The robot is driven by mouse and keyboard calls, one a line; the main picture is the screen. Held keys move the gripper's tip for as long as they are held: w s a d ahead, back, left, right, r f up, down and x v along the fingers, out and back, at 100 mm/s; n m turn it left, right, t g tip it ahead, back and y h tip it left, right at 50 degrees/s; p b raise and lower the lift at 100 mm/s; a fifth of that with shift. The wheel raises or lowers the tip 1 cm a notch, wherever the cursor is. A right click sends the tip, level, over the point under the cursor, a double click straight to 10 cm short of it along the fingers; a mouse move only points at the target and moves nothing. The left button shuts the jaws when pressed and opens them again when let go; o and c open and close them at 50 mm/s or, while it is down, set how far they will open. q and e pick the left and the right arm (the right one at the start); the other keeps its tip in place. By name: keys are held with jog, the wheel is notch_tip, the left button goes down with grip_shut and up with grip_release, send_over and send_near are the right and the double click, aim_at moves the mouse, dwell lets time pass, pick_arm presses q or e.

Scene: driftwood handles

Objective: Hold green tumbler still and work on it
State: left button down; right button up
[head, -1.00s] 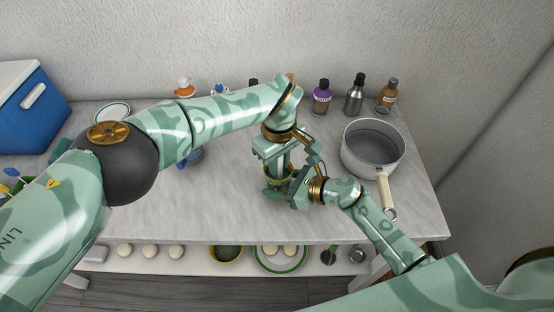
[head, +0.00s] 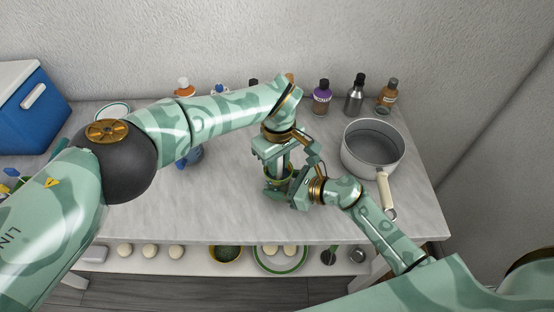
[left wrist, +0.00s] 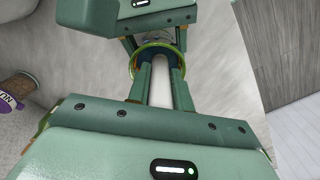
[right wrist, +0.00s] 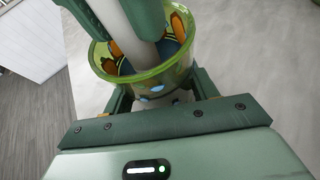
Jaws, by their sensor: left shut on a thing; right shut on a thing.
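The green tumbler (head: 271,184) stands near the middle of the table, mostly hidden by my grippers. In the right wrist view it is a see-through green cup (right wrist: 172,78) with orange and blue patches. My right gripper (right wrist: 160,95) is shut around its sides. My left gripper (head: 281,163) is above the tumbler, pointing down, shut on a pale grey rod. The rod (left wrist: 161,84) shows between its fingers, and its lower part (right wrist: 143,55) reaches inside the tumbler's rim. The rod's lower end is hard to make out.
A grey pot (head: 372,143) stands right of my grippers, its handle (head: 386,193) pointing forward. A blue cooler (head: 30,105) is far left.

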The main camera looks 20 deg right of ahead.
pick_arm(q)
jog(key=shift+w+d, duration=0.2)
jog(key=shift+d, duration=0.1)
jog(key=shift+w+a, duration=0.25)
jog(key=shift+s+a, duration=0.2)
jog(key=shift+s, duration=0.2)
jog(key=shift+d, duration=0.35)
jog(key=shift+w+d, duration=0.1)
jog(key=shift+w, duration=0.05)
jog(key=shift+w+a, duration=0.2)
jog(key=shift+w, duration=0.05)
jog(key=shift+a, duration=0.2)
